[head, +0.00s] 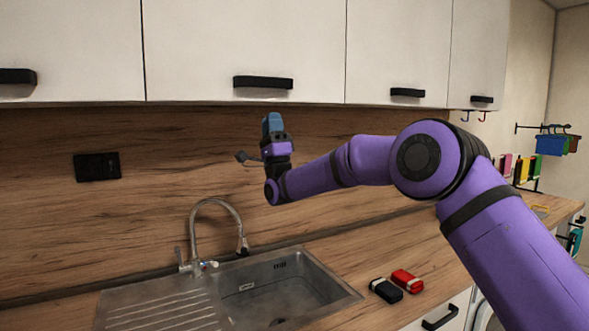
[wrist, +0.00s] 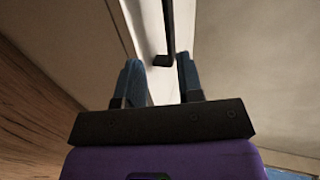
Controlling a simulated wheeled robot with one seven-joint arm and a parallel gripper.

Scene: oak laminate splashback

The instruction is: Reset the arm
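My arm (head: 365,160) is purple with dark bands and stretches from the lower right across the picture to the left. My gripper (head: 272,122) is at its end, pointing up in front of the wood splashback, above the sink and below the upper cabinets. In the wrist view my gripper (wrist: 158,72) has its two blue fingers apart, with nothing held between them. Behind the gap are a white cabinet surface and a dark handle (wrist: 163,60), which appear beyond the fingers.
White upper cabinets (head: 245,45) with black handles hang above. Below are a steel sink (head: 335,290) and a curved tap (head: 215,203). A black item (head: 386,290) and a red item (head: 407,281) lie on the counter right of the sink. A blue bin (head: 550,145) hangs far right.

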